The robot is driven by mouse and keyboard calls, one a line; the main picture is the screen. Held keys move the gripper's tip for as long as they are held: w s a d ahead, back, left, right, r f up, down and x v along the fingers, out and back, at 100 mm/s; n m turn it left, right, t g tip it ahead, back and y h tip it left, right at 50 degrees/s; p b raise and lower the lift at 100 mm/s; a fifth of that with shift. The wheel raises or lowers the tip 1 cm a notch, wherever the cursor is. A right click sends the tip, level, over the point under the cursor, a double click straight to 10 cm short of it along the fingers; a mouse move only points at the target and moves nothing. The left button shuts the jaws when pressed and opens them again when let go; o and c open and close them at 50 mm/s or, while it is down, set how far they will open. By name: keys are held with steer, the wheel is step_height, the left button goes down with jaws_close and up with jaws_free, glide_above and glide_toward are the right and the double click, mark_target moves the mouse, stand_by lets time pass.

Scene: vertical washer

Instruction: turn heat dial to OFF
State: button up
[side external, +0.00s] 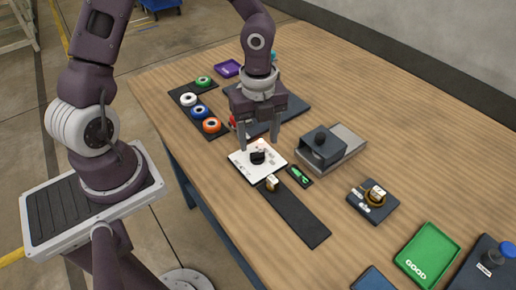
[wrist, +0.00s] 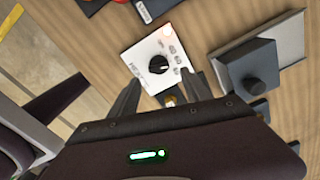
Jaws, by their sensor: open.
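The heat dial is a round black knob (side external: 257,157) on a white square panel (side external: 240,164) with printed markings. In the wrist view the knob (wrist: 158,65) sits in the middle of the panel (wrist: 140,50), with labels along its right side that are too small to read surely. My gripper (side external: 257,142) is above the panel, its two fingers pointing down and apart. In the wrist view the fingers show below and on either side of the knob, with nothing between them. I cannot tell how high the fingertips are above the knob.
A grey block device (side external: 343,143) with a black knob stands right of the panel. A black strip (side external: 300,218) and a small green item (side external: 299,175) lie in front. Several coloured rings, including an orange one (side external: 211,125), lie on a dark mat behind left. A green GOOD tray (side external: 427,254) is at front right.

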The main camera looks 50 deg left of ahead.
mark_target(260, 152)
step_height(260, 152, down, 5)
steer(key=shift+r, duration=0.2)
jaws_close()
steer(key=shift+n, duration=0.3)
steer(key=n, duration=0.3)
steer(key=shift+w, duration=0.1)
steer(key=n, duration=0.3)
steer(key=shift+n, duration=0.3)
steer(key=n, duration=0.6)
steer(key=shift+w+a+n, duration=0.1)
steer(key=shift+w+n, duration=0.05)
steer(key=shift+n, duration=0.45)
